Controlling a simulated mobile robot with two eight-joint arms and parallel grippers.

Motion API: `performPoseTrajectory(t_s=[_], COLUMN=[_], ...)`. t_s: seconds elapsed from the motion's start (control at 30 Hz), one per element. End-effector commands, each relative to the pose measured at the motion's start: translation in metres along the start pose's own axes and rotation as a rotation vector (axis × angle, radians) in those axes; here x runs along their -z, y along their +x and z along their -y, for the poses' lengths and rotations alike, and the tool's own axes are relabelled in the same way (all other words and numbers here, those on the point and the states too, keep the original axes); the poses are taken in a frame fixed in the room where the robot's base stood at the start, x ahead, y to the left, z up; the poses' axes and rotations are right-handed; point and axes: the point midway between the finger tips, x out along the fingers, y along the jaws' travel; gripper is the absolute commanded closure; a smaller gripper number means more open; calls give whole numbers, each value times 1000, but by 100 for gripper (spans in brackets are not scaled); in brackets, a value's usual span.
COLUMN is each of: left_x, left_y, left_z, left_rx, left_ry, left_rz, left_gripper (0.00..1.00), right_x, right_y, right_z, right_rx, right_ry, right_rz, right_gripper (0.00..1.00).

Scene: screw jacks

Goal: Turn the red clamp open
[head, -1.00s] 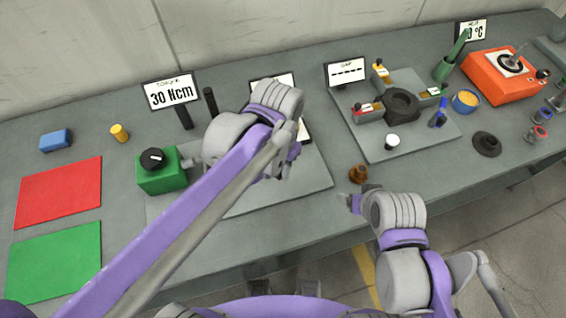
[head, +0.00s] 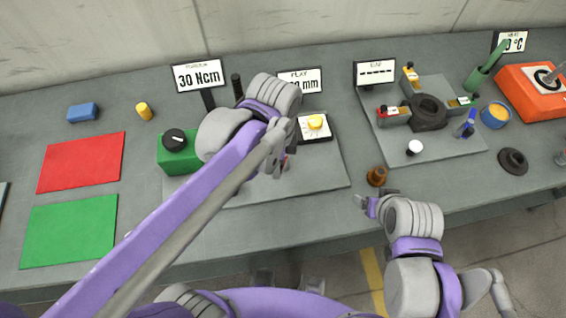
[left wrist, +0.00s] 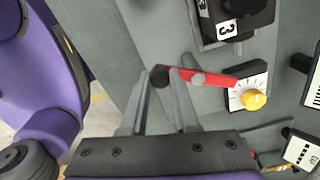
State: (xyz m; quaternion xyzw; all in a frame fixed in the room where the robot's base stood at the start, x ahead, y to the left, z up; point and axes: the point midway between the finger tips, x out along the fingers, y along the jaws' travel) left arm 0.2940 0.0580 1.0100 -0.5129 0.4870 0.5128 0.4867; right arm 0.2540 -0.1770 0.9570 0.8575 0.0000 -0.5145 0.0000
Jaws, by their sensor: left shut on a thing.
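The red clamp shows in the left wrist view as a red lever (left wrist: 213,78) with a dark round knob (left wrist: 160,76) at one end and a grey pivot. My left gripper (left wrist: 164,73) has its two fingers around the knob end and is shut on it. In the head view the left gripper (head: 278,164) is low over the grey plate (head: 318,178), and its arm hides most of the clamp. My right gripper (head: 366,204) is at the bench's front edge, apart from the clamp; its jaws are too small to read.
A dial with a yellow knob (head: 316,122) is close to the left gripper. A green box (head: 178,154) with a black knob stands left. A second plate with a dark ring (head: 428,112) and a brown part (head: 377,176) are to the right.

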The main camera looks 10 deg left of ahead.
Motion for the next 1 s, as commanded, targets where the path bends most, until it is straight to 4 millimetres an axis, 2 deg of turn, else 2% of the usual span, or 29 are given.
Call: performPoseTrajectory(t_s=[0.4, 1.0], left_x=[-12, -14], left_y=[0, 0], left_z=[5, 6], left_rx=[0, 1], left_ry=[228, 277], left_rz=[1, 2], left_gripper=[100, 100], right_x=[-1, -1], right_y=[1, 1], right_z=[0, 0], right_rx=[0, 0], right_ry=[0, 0], right_rz=[1, 1], right_gripper=[19, 19])
